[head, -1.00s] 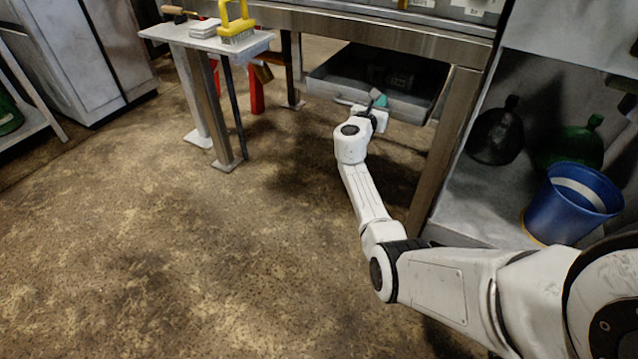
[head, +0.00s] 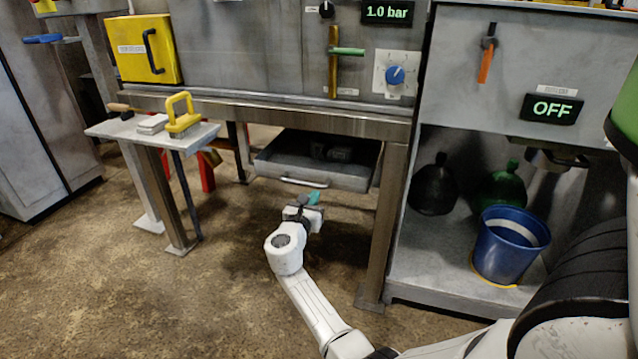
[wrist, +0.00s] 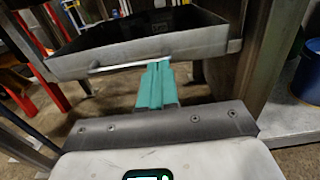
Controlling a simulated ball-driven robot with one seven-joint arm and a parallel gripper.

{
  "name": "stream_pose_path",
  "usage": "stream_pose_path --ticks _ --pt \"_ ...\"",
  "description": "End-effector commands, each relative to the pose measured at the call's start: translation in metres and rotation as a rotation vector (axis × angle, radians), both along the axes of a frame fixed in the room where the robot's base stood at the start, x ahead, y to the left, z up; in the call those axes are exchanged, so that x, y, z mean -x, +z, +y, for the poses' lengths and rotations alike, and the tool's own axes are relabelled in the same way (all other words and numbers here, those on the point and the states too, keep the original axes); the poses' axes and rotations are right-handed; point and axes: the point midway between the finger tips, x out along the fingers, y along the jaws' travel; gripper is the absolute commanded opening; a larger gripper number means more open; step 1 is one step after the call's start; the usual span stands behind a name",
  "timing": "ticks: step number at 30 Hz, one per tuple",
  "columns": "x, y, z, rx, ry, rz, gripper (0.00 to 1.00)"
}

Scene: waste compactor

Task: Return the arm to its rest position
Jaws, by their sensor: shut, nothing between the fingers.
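My gripper (head: 313,198) has teal fingers and is in front of the drawer-like grey tray (head: 268,172) under the machine's bench in the head view. In the wrist view the two teal fingers (wrist: 155,86) lie side by side, shut, with nothing between them. The tray is pulled out and holds dark items. My white arm reaches in from the lower right.
A steel bench leg (head: 377,235) is right of my gripper. A blue bucket (head: 508,247) sits on the right unit's lower shelf. Open floor (head: 130,290) lies at left.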

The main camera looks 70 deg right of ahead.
Motion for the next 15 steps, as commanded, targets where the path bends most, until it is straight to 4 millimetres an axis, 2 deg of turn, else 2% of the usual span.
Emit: stream_pose_path --ticks 1,6,15 --pt "0.000 0.002 0.009 -0.001 0.002 0.001 0.00" --pt "0.001 0.000 0.025 -0.001 0.000 0.001 0.00" --pt "0.001 -0.001 0.029 0.000 0.000 0.000 0.00"
